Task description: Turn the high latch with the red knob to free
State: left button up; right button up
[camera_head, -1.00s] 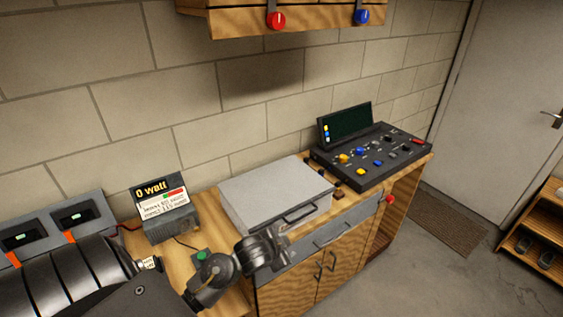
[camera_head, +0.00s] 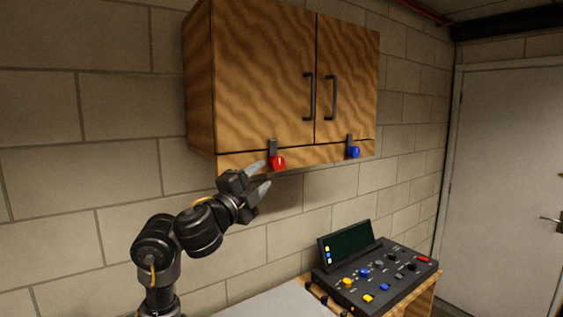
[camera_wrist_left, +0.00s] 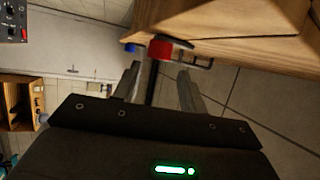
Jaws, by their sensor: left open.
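The high latch with the red knob (camera_head: 277,163) is on the lower front edge of the wooden wall cabinet (camera_head: 255,75). Its dark latch bar points straight up across the gap below the left door. My left gripper (camera_head: 264,176) is open, just left of and below the red knob, with nothing between its fingers. In the left wrist view the red knob (camera_wrist_left: 160,50) lies ahead of the two spread fingers (camera_wrist_left: 158,75), apart from them. My right gripper is in neither view now.
A second latch with a blue knob (camera_head: 353,152) sits to the right on the same cabinet edge. Two dark door handles (camera_head: 308,97) hang above. A control console (camera_head: 375,268) with a screen stands below on the bench. The wall under the cabinet is clear.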

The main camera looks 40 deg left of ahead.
aim_at(282, 158)
pick_arm(q)
jog(key=p+x, duration=0.1)
jog(key=x, duration=0.7)
jog(key=shift+w+d, duration=0.15)
jog(key=shift+w, duration=0.05)
jog(key=shift+x, duration=0.85)
jog(key=shift+c, duration=0.4)
